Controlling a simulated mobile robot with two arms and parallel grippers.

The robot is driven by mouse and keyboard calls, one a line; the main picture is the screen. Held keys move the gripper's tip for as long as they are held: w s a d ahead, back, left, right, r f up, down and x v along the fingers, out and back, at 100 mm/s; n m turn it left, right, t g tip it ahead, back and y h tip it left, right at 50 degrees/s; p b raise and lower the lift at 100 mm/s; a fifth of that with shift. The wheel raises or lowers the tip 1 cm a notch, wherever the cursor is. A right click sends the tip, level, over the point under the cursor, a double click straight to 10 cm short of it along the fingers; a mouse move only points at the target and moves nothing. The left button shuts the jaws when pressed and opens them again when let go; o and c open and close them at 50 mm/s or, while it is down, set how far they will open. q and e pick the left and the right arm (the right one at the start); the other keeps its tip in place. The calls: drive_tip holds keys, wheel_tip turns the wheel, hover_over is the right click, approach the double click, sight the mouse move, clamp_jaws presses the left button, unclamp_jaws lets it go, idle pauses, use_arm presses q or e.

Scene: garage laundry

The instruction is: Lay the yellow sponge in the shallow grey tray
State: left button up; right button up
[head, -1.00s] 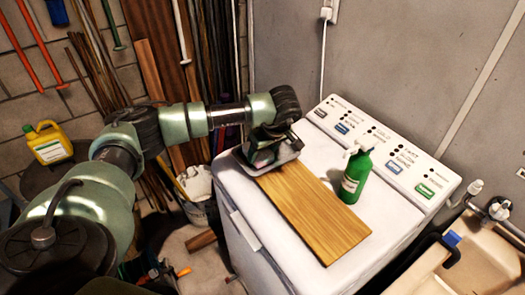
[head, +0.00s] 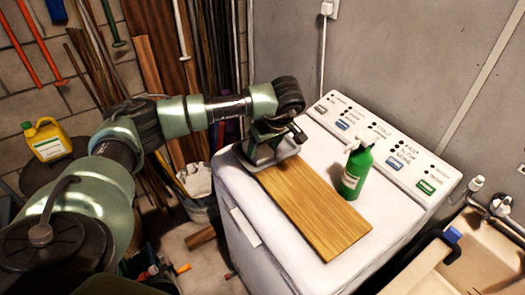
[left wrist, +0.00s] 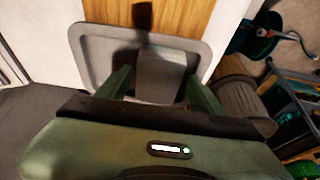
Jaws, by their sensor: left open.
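The shallow grey tray (head: 291,163) lies on the far left part of the white washer top, at the end of a wooden board. It also shows in the left wrist view (left wrist: 99,54). My left gripper (head: 266,155) is over the tray, pointing down, with its fingers apart. In the left wrist view a pale greyish block (left wrist: 161,72) sits in the tray area between the spread green fingers of my left gripper (left wrist: 158,85). No yellow shows on it, so I cannot tell for sure that it is the sponge. My right gripper is not in view.
The wooden board (head: 315,212) lies across the washer top (head: 247,205). A green spray bottle (head: 355,172) stands just right of it, before the control panel (head: 385,150). A sink (head: 470,250) is at the right. A bucket (head: 200,205) stands left of the washer.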

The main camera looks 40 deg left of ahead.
use_arm(q)
drive_tip(key=b+v, duration=0.2)
drive_tip(key=v, duration=0.8)
drive_tip(key=shift+b, duration=0.35)
drive_tip(key=shift+f, duration=0.15)
